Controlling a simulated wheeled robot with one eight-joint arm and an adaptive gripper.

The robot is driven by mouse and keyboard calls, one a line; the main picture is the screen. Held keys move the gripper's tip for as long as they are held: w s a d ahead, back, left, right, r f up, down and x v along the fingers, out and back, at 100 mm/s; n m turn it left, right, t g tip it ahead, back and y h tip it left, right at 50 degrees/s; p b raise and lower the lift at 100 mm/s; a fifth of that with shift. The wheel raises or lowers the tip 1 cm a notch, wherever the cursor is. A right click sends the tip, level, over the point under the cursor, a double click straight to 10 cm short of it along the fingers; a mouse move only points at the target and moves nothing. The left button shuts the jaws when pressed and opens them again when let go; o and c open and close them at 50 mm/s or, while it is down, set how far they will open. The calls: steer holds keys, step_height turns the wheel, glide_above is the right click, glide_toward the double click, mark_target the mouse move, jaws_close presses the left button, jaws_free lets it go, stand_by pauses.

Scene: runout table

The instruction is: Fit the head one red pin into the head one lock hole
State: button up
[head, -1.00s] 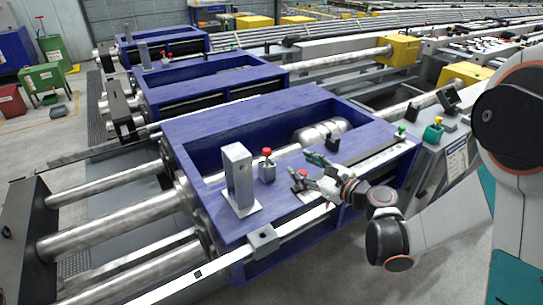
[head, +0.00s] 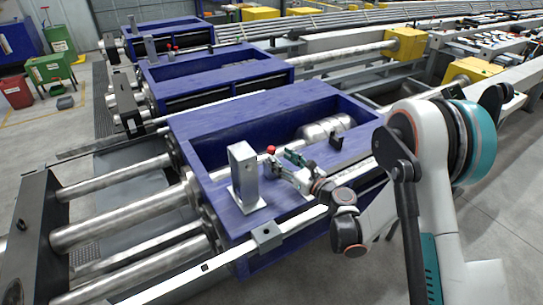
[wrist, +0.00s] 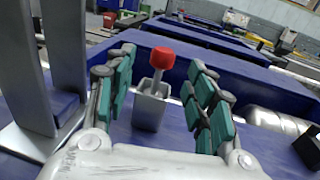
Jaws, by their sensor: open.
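The red pin (head: 271,149) has a round red knob on a thin metal stem. In the wrist view the red pin (wrist: 162,58) stands in a small grey square holder (wrist: 150,106) on the blue machine head. My gripper (head: 283,162) is open beside the holder. In the wrist view the teal-padded fingers of my gripper (wrist: 163,85) lie on either side of the pin, apart from it. An upright grey metal bracket (head: 243,175) stands left of the pin, and also shows at the wrist view's left (wrist: 30,75). I cannot make out the lock hole.
The blue frame (head: 205,125) has an open recess with a shiny metal cylinder (head: 325,128) behind the pin. A small black block (head: 336,141) stands right of my gripper. The tall bracket is close on the left. More blue frames (head: 215,70) stand behind.

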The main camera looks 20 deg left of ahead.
mark_target(275, 154)
steer(key=b+x, duration=0.2)
steer(key=x, duration=0.3)
steer(key=shift+w+a+f, duration=0.15)
steer(key=shift+a+f, duration=0.05)
steer(key=shift+w+a, duration=0.15)
steer(key=shift+r, duration=0.1)
steer(key=shift+c, duration=0.6)
jaws_close()
